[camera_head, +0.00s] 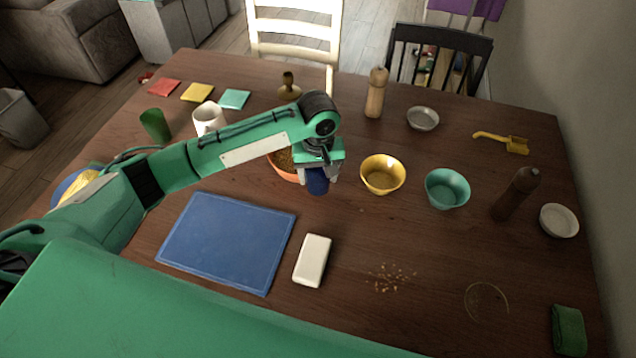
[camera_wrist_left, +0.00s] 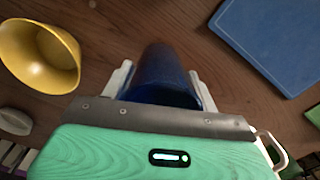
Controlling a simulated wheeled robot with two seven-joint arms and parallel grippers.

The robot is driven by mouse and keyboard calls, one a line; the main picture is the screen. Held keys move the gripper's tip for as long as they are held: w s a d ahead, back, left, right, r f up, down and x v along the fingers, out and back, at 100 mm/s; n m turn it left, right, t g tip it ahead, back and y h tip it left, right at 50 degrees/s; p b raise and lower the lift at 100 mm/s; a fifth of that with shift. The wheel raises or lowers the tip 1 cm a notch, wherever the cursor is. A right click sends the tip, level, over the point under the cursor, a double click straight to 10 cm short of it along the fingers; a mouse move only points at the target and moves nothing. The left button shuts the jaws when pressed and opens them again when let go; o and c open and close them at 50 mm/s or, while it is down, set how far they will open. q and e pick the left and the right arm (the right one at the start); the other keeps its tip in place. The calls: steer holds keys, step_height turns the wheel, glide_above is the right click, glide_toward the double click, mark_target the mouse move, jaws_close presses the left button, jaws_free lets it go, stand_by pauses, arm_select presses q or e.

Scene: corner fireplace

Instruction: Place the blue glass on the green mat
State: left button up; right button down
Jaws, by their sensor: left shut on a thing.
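The blue glass (camera_head: 317,184) is between the fingers of my left gripper (camera_head: 318,177), near the middle of the table in the head view. It also shows in the left wrist view (camera_wrist_left: 166,72), with one finger on each side. My left gripper is shut on it. I cannot tell whether the glass touches the table. The green mat (camera_head: 234,99) is a small blue-green square lying flat near the table's far left. It is bare and stands apart from the gripper, further back and to the left. My right gripper is not in view.
A white mug (camera_head: 208,118) and a green cup (camera_head: 155,125) stand left, near the yellow mat (camera_head: 197,92). An orange bowl (camera_head: 285,168) is partly hidden behind my gripper. A yellow bowl (camera_head: 382,174) stands to its right. A blue board (camera_head: 228,242) lies in front.

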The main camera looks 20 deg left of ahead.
mark_target(318, 185)
arm_select(q)
step_height(318, 185, down, 4)
steer(key=shift+f, duration=0.1)
steer(key=o, duration=1)
steer(key=shift+f, duration=0.1)
steer(key=shift+o, duration=0.5)
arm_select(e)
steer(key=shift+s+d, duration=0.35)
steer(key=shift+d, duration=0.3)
